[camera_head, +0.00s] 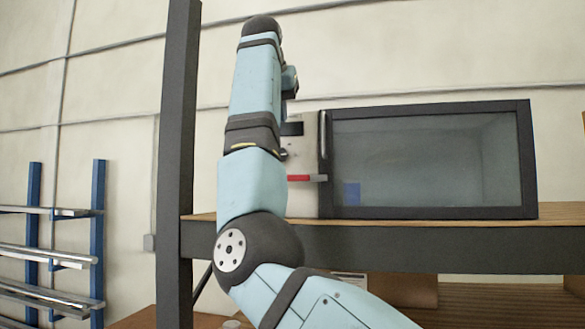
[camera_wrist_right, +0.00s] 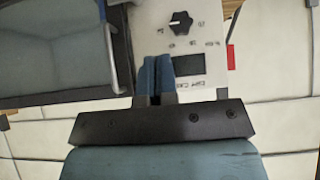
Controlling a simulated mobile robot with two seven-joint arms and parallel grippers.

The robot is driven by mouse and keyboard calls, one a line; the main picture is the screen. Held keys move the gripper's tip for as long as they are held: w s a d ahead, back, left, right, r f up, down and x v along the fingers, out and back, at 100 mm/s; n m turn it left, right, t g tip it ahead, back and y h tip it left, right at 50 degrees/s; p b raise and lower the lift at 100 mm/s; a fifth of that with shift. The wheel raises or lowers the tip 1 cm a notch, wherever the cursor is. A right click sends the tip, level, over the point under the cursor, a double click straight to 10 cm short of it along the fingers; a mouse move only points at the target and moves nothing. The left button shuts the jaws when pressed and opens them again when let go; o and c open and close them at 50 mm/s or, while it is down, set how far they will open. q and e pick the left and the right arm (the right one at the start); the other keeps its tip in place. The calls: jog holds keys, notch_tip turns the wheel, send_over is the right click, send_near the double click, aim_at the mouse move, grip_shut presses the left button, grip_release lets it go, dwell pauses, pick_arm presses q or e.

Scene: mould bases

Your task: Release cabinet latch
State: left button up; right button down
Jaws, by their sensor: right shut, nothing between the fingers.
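The cabinet (camera_head: 431,212) has a dark frame, a glass door (camera_head: 420,160) and a pale control panel (camera_head: 302,200) on its left. A red lever-like piece, possibly the latch (camera_head: 306,178), juts from the panel; red also shows at the panel's edge in the right wrist view (camera_wrist_right: 231,57). My right gripper (camera_wrist_right: 156,62) is shut and empty, in front of the panel beside the handle; contact cannot be told. In the head view my right arm hides most of it. My left gripper is out of view.
The cabinet stands on a wooden shelf (camera_head: 560,211) with a dark front beam (camera_head: 440,247). A dark post (camera_head: 178,150) rises left of my arm. A blue rack (camera_head: 98,230) with metal bars stands far left. A black knob (camera_wrist_right: 181,22) sits on the panel.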

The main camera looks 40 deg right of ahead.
jog(key=p, duration=0.2)
send_over(304, 178)
jog(key=w+a, duration=0.2)
jog(key=a, duration=0.1)
notch_tip(304, 178, down, 7)
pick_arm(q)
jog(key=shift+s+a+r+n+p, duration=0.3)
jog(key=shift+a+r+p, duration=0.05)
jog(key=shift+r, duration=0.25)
pick_arm(e)
notch_tip(304, 178, down, 4)
jog(key=shift+r, duration=0.1)
jog(key=shift+w, duration=0.1)
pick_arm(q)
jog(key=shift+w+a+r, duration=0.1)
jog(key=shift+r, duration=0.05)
